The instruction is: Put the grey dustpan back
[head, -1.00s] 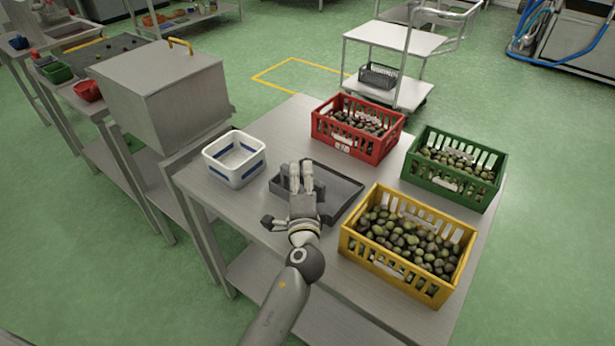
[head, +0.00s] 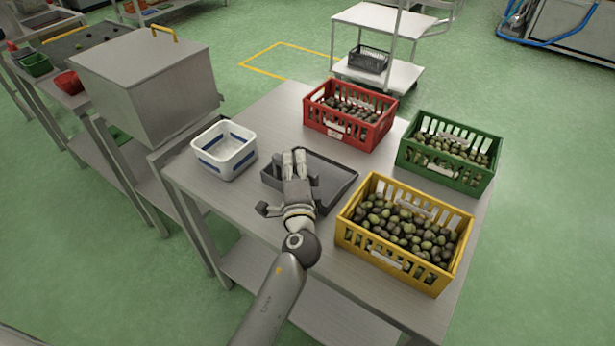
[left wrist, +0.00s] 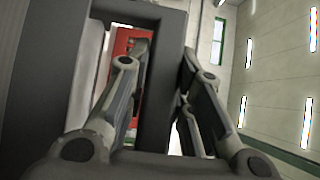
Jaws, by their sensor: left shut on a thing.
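The grey dustpan (head: 334,176) is a dark, shallow pan at the middle of the steel table (head: 252,201) in the head view. It lies between the white bin and the yellow crate. My left gripper (head: 294,160) is over its left part and shut on it; the fingers hide the grasped part. I cannot tell whether the pan touches the table or is slightly above it. In the left wrist view, dark grey parts of the dustpan (left wrist: 56,75) fill the left side close to the fingers. My right gripper is not in view.
A white bin with blue bands (head: 224,155) stands left of the dustpan. A red crate (head: 335,128), a green crate (head: 440,176) and a yellow crate (head: 385,258), all with olives, stand behind and right. A steel box (head: 150,85) is at left. A cart (head: 385,75) stands beyond.

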